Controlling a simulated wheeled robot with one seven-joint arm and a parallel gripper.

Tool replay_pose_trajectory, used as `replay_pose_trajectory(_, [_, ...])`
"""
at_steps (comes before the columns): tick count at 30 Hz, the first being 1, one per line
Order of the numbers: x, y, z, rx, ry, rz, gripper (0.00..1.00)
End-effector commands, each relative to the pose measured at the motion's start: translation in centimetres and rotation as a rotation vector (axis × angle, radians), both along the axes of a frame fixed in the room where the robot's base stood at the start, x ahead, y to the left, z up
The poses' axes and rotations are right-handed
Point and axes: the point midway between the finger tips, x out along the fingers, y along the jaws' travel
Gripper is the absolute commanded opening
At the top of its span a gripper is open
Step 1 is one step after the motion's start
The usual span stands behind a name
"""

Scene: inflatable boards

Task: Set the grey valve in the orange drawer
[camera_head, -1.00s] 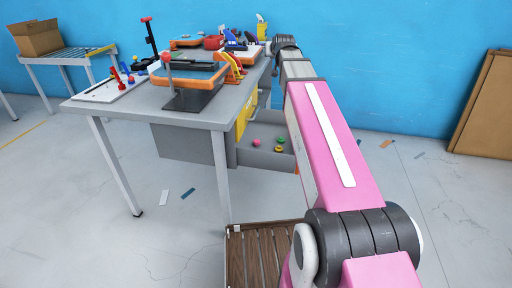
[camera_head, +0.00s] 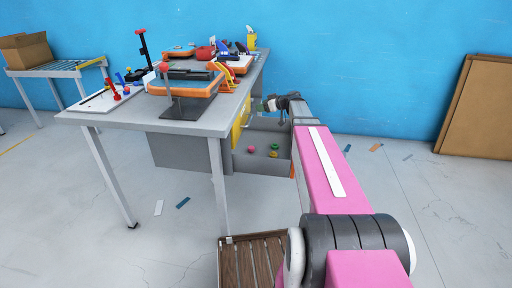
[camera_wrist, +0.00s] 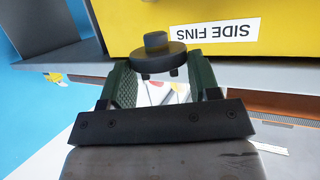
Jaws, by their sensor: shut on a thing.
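My gripper (camera_wrist: 162,70) is shut on the grey valve (camera_wrist: 158,58), a dark round disc with a short knob, held between the green fingertips. In the head view my gripper (camera_head: 280,104) is beside the bench's right side, above the far part of an open grey drawer (camera_head: 240,162). A sliver of orange (camera_head: 292,170) shows at this drawer's right end, so its front appears orange. A pink ball (camera_head: 251,149) and a green and yellow piece (camera_head: 274,151) lie inside. My arm hides part of the drawer. The valve is not clear in the head view.
A yellow drawer front (camera_wrist: 230,20), labelled SIDE FINS, is close to the valve in the wrist view. The grey workbench (camera_head: 110,118) carries tools and orange-edged items. A slatted wooden crate (camera_head: 230,262) is below. Cardboard panels (camera_head: 475,110) lean on the blue wall.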

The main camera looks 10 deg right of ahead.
Motion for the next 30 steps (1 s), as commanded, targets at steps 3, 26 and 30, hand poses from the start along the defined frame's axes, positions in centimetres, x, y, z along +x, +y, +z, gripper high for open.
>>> replay_pose_trajectory(3, [0.0, -0.1, -1.8, 0.0, 0.004, 0.007, 0.33])
replay_pose_trajectory(26, [0.1, 0.1, -13.8, -0.002, 0.001, 0.004, 0.33])
replay_pose_trajectory(30, [1.0, 1.0, -13.8, -0.002, 0.001, 0.006, 0.33])
